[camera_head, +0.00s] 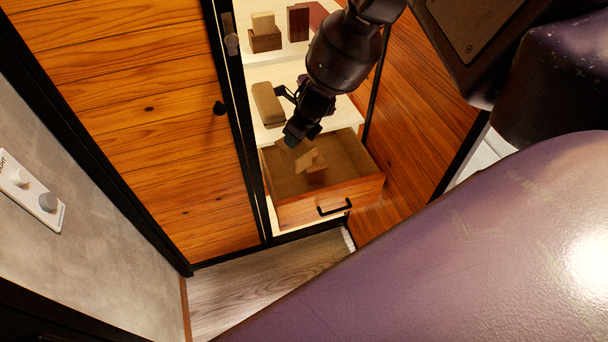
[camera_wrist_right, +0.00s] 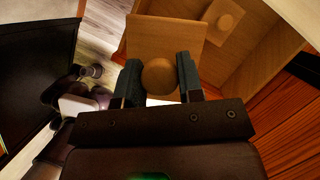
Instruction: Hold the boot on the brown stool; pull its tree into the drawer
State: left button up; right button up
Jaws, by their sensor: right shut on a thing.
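My right gripper (camera_head: 292,138) hangs over the open drawer (camera_head: 348,191). In the right wrist view the right gripper (camera_wrist_right: 160,82) is shut on the round wooden knob of the tree (camera_wrist_right: 165,38). A flat wooden piece of the tree spreads beyond the knob, in front of the drawer's inside. A wooden piece (camera_head: 317,174) shows inside the drawer under the gripper. In the wrist view another knobbed wooden piece (camera_wrist_right: 222,20) lies in the drawer. I cannot make out the boot or the brown stool in either view. My left gripper is not in view.
A shelf above the drawer holds a tan rounded block (camera_head: 268,103). A higher shelf has small wooden boxes (camera_head: 264,38) and a dark red block (camera_head: 298,23). A wooden door (camera_head: 150,110) with a black knob stands at left. Grey floor (camera_head: 255,285) shows below the drawer.

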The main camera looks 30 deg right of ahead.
aim_at(297, 171)
jog(key=f+b, duration=0.3)
jog(key=shift+s+f, duration=0.2)
notch_tip(297, 171, down, 6)
jog(key=b, duration=0.4)
jog(key=shift+r, duration=0.2)
pick_arm(q)
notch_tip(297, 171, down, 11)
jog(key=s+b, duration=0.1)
jog(key=b, duration=0.2)
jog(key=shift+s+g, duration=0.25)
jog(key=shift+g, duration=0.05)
pick_arm(e)
notch_tip(297, 171, down, 10)
jog(key=shift+f, duration=0.25)
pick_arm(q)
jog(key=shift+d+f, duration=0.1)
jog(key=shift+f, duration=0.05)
pick_arm(e)
jog(key=shift+f, duration=0.15)
jog(key=o, duration=1)
jog(key=shift+w, duration=0.1)
